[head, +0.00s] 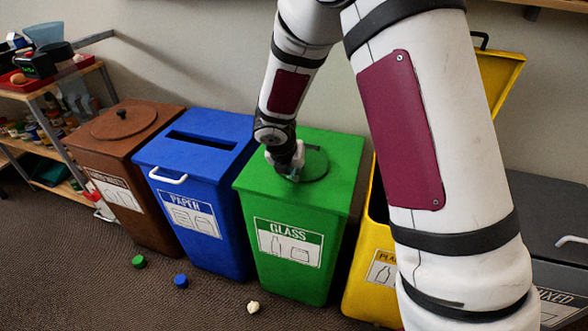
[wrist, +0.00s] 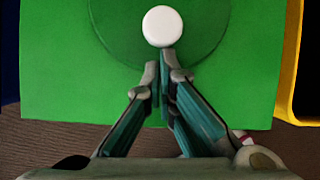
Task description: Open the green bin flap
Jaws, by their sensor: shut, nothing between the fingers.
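The green bin (head: 255,187), labelled GLASS, stands between the blue and yellow bins. Its round darker green flap (head: 318,167) lies flat in the top. In the wrist view the flap (wrist: 110,30) carries a round white knob (wrist: 162,26). My gripper (head: 293,174) is over the left part of the flap in the head view and hides some of it. In the wrist view my gripper (wrist: 169,62) has its fingertips together and empty, just below the knob in the picture. I cannot tell whether they touch the knob or the flap.
A brown bin (head: 122,170) and a blue PAPER bin (head: 200,212) stand left. A yellow bin (head: 368,262) with raised lid (head: 497,80) and a grey bin (head: 548,215) stand right. Green (head: 139,261), blue (head: 181,281) and pale (head: 253,307) small items lie on the floor.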

